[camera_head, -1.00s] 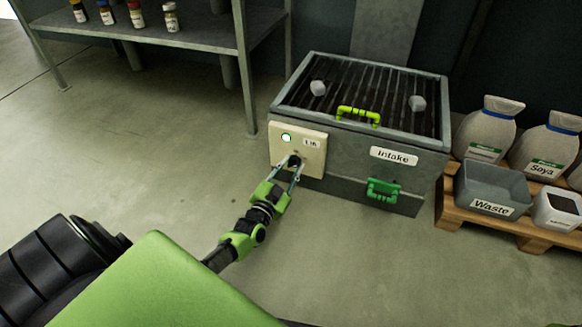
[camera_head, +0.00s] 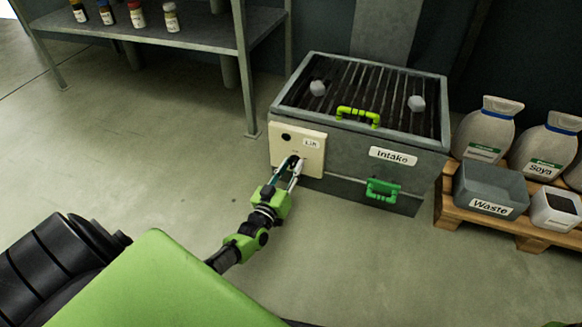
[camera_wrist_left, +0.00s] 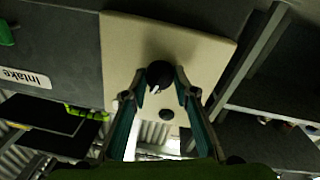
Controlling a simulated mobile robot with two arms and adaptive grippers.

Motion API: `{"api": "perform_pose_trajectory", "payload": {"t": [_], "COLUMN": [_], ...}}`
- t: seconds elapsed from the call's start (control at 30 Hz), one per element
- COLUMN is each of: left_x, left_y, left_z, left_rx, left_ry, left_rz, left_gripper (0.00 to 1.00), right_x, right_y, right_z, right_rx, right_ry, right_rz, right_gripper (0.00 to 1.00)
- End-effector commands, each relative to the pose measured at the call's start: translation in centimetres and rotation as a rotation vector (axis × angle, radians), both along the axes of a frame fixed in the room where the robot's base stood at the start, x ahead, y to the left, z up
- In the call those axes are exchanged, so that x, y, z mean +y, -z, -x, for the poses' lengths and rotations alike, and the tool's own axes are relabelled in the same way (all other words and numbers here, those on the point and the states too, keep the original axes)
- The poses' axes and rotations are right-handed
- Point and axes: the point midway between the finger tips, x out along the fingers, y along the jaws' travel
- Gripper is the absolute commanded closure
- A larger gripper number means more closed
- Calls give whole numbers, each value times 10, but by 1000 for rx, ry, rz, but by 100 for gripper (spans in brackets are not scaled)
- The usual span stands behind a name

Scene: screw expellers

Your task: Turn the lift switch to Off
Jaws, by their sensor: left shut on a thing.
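The lift switch panel (camera_head: 313,150) is a cream plate on the left part of the intake box's front, with a small label that seems to read Lift. Its round indicator lamp (camera_head: 286,137) is dark. My left gripper (camera_head: 297,162) is at the lower part of the panel, shut on the switch knob, which its fingers mostly hide in the head view. In the left wrist view the black round knob (camera_wrist_left: 160,74) with a white mark sits between the two fingertips (camera_wrist_left: 161,88). My right gripper is not in view.
The grey intake box (camera_head: 350,138) has a grate on top with two pale lumps, a lime handle (camera_head: 358,115) and a green handle (camera_head: 383,189). A pallet (camera_head: 517,226) with sacks and a Waste bin (camera_head: 491,188) stands right. A shelf (camera_head: 190,35) stands left.

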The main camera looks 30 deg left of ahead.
Motion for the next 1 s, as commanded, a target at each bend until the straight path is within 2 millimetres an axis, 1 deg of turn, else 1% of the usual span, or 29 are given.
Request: {"api": "perform_pose_trajectory", "payload": {"t": [0.2,0.4,0.67,1.0], "left_x": [0,0,-1,-1], "left_y": [1,1,2,2], "left_z": [0,0,0,0], "left_rx": [-35,-59,-73,-74], "left_ry": [-1,-1,-1,-1], "left_rz": [156,252,311,320], "left_gripper": [95,95,95,95], "right_x": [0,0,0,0], "right_y": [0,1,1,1], "right_z": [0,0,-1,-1], "right_rx": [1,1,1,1], "right_ry": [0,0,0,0], "right_rz": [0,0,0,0], "right_gripper": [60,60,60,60]}}
